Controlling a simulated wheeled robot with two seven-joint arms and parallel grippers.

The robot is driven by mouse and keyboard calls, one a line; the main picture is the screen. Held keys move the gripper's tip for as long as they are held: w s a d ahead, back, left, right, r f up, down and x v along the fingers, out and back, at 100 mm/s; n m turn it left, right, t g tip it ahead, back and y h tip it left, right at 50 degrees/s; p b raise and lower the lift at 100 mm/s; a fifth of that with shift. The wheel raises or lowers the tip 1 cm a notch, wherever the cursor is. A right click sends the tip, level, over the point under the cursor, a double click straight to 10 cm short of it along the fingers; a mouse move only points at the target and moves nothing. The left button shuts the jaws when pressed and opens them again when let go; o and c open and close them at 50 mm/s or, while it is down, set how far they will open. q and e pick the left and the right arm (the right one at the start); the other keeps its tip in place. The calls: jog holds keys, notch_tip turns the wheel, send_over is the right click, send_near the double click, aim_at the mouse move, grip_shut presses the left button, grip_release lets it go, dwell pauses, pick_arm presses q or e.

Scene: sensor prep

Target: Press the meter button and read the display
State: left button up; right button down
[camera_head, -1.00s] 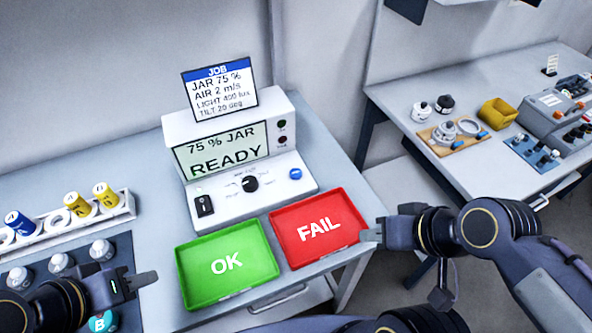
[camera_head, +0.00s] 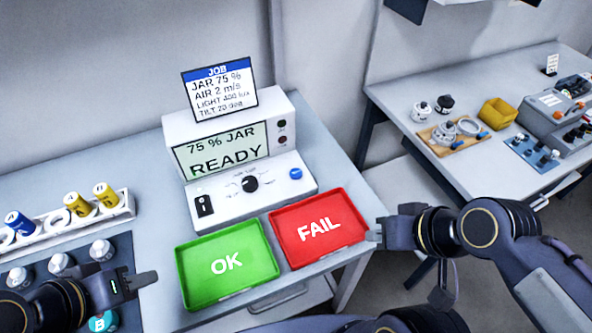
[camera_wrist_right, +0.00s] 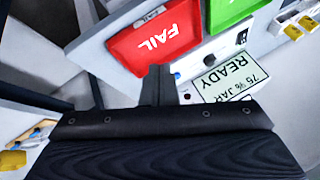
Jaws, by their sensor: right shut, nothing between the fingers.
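The white meter (camera_head: 228,150) stands on the grey table. Its display (camera_head: 222,151) reads "75 % JAR READY"; the display also shows upside down in the right wrist view (camera_wrist_right: 231,75). The blue button (camera_head: 296,173) is on the right of the sloped panel, with a black knob (camera_head: 250,184) and a rocker switch (camera_head: 204,206) to its left. My right gripper (camera_head: 374,236) is shut and empty, just right of the red tray and apart from the button. My left gripper (camera_head: 146,279) is at the lower left, left of the green tray; its finger gap is unclear.
A JOB card (camera_head: 220,89) stands on the meter. The green OK tray (camera_head: 228,289) and red FAIL tray (camera_head: 316,255) lie in front of it. A rack (camera_head: 125,207) with yellow and blue parts is at left. A second table (camera_head: 385,95) stands at right.

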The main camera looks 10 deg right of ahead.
dwell(0.7)
jog(key=w+a+r+m+t+y+p, duration=0.1)
jog(key=w+a+r+m+y, duration=0.2)
jog(key=w, duration=0.4)
jog(key=m+t+h+p, duration=0.2)
jog(key=m+h+p, duration=0.1)
jog(key=m, duration=1.5)
send_over(299, 175)
notch_tip(299, 175, down, 4)
jog(key=f, duration=0.1)
jog(key=shift+r, duration=0.25)
notch_tip(299, 175, down, 9)
jog(key=b, duration=0.8)
jog(key=shift+r+b, duration=0.1)
jog(key=shift+b, duration=0.25)
